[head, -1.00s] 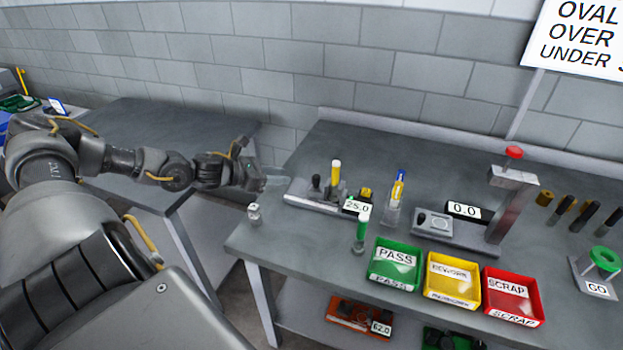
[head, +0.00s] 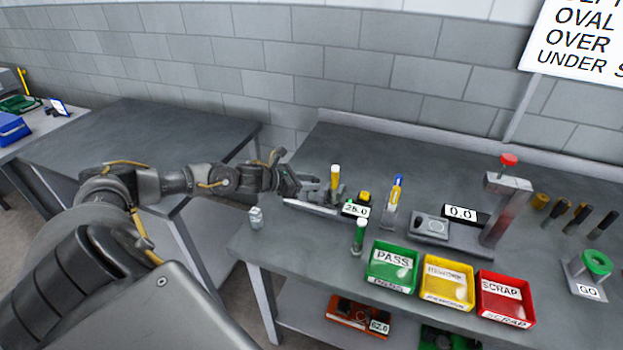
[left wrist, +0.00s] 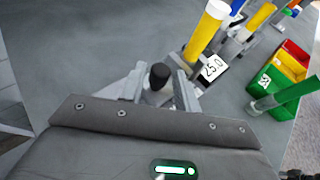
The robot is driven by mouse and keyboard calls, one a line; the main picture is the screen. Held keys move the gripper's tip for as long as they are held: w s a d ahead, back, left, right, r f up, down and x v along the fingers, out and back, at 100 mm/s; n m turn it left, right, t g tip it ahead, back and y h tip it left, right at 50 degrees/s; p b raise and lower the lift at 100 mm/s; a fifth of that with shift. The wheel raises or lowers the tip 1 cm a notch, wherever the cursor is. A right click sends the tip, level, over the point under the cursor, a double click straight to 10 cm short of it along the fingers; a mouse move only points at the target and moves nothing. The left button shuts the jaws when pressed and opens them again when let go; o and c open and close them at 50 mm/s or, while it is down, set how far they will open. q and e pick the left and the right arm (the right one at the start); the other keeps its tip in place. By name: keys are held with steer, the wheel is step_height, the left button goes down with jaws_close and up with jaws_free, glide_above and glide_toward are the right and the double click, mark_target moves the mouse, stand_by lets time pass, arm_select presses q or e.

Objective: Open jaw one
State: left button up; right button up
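The jaw fixture (head: 312,208) stands at the left end of the workbench, with a white plate reading 25.0 (head: 356,210). A yellow rod with a white top (head: 335,178) stands upright in it; it also shows in the left wrist view (left wrist: 207,32). My left gripper (head: 306,187) is at the fixture's left end. In the left wrist view its two fingers (left wrist: 160,88) are apart, on either side of a black-topped knob (left wrist: 159,74). I cannot tell whether they touch it. In the head view the gripper hides the knob.
Green (head: 391,282), yellow (head: 447,297) and red (head: 505,314) trays line the front edge. A green-and-white cylinder (head: 358,238) and a small clear block (head: 256,218) stand near the fixture. A 0.0 gauge (head: 460,213) stands further right.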

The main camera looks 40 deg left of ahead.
arm_select(q)
steer(key=shift+w+d+f, duration=0.15)
steer(key=shift+w, duration=0.2)
steer(key=shift+c, duration=0.3)
jaws_close()
steer(key=shift+s+a+f+b, duration=0.15)
steer(key=shift+s+a+b, duration=0.05)
steer(key=shift+a+b, duration=0.35)
steer(key=shift+s+a+f+b, duration=0.1)
steer(key=shift+s+a+b, duration=0.05)
steer(key=shift+a+b, duration=0.4)
steer(key=shift+r, duration=0.15)
steer(key=shift+s+r, duration=0.1)
steer(key=shift+r, duration=0.05)
steer(key=shift+o, duration=0.3)
jaws_free()
